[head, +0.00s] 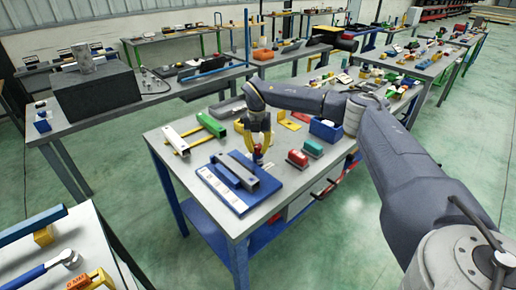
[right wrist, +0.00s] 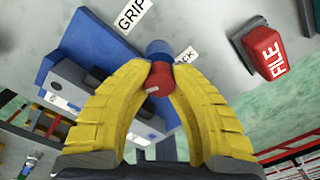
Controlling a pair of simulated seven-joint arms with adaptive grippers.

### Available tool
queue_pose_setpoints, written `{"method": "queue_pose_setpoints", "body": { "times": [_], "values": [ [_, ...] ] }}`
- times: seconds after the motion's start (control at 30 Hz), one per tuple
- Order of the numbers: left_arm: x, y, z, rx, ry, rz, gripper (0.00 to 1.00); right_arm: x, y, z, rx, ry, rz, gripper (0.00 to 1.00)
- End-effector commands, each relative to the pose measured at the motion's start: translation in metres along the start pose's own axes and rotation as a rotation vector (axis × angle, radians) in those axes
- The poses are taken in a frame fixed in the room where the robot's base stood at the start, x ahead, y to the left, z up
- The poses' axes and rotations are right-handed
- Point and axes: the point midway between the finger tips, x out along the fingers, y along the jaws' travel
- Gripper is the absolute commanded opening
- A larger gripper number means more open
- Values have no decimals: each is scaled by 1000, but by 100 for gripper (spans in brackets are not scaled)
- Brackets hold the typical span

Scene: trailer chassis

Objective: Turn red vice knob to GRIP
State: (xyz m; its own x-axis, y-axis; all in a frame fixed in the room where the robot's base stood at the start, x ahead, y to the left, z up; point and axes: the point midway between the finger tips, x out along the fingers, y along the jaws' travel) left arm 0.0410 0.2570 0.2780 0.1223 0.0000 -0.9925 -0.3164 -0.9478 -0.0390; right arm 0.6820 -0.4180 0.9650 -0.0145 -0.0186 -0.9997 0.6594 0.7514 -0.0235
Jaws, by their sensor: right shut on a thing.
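The red vice knob (right wrist: 160,78) is between the yellow fingertips of my right gripper (right wrist: 158,70) in the right wrist view. The gripper is shut on it. A small white mark on the knob points to the lower left in that view. A blue part shows just beyond the knob. A white GRIP label (right wrist: 132,12) is above left, and a partly hidden label ending in "CK" (right wrist: 187,53) is to the right. In the head view, my right gripper (head: 257,150) reaches down at the grey vice (head: 245,175) on a blue base (head: 216,186). My left gripper is not in view.
A red block marked FILE (right wrist: 268,50) stands close by; it also shows in the head view (head: 297,158) with a green-topped block (head: 313,148) behind it. A green-and-white clamp-like piece (head: 205,130) lies behind the vice. The bench's front corner is bare.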

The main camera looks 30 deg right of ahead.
Motion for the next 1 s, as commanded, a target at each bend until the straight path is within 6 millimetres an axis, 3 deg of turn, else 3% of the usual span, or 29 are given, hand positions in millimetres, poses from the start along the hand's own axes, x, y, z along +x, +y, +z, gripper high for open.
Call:
{"method": "queue_pose_setpoints", "body": {
  "times": [1.0],
  "values": [
    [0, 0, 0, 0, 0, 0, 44, 3, 1, -3, 900, 28, -8, 0]
  ]
}}
